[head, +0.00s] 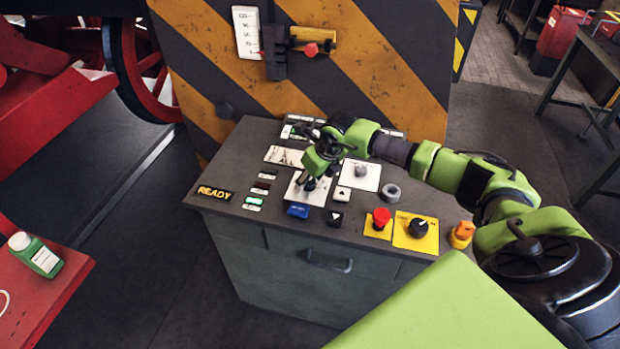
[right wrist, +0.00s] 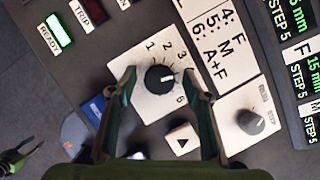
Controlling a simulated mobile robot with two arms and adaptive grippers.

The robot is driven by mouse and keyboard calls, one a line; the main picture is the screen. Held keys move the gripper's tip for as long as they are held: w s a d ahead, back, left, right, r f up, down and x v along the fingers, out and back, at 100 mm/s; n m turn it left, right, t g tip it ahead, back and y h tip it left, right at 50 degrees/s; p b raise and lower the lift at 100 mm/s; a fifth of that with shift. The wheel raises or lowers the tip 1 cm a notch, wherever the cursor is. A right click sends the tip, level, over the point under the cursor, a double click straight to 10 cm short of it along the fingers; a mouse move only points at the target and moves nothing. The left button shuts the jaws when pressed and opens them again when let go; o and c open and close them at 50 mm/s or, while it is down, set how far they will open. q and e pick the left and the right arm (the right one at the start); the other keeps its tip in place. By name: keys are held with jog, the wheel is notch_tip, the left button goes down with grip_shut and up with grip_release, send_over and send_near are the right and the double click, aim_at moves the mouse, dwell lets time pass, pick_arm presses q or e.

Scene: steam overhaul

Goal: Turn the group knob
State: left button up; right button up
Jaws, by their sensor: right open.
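The group knob (right wrist: 160,78) is a round black knob on a white plate (right wrist: 139,66) with numbers around it, in the middle of the right wrist view. Its white mark points to the right, between the 3 and the 6. My right gripper (right wrist: 162,82) is open, with one finger on each side of the knob. I cannot tell whether the fingers touch it. In the head view my right gripper (head: 312,184) reaches down over the plate and hides most of the knob. My left gripper does not show in the head view.
Close by are an up-arrow button (head: 342,194), a blue button (head: 298,211) and a smaller grey knob (right wrist: 251,122). A red mushroom button (head: 381,218) and a black selector (head: 418,228) sit at the console's front right. A striped panel (head: 330,70) rises behind.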

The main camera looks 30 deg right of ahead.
jog(key=c, duration=1.1)
jog(key=shift+f+n+b, duration=0.15)
jog(key=shift+n+b, duration=0.15)
jog(key=shift+b, duration=0.4)
jog(key=n+y+b, duration=0.1)
jog(key=n+b, duration=0.1)
jog(key=b, duration=0.1)
jog(key=shift+d+f+n+b, duration=0.1)
jog(key=shift+n+b, duration=0.2)
jog(key=shift+w+r+n+g+y+b, duration=0.15)
jog(key=shift+n+y+b, duration=0.15)
jog(key=shift+n+b, duration=0.4)
jog(key=shift+s+r+n+g+y+b, duration=0.15)
jog(key=shift+n+y+b, duration=0.15)
jog(key=shift+n+b, duration=0.35)
jog(key=shift+w, duration=0.1)
jog(key=o, duration=1.1)
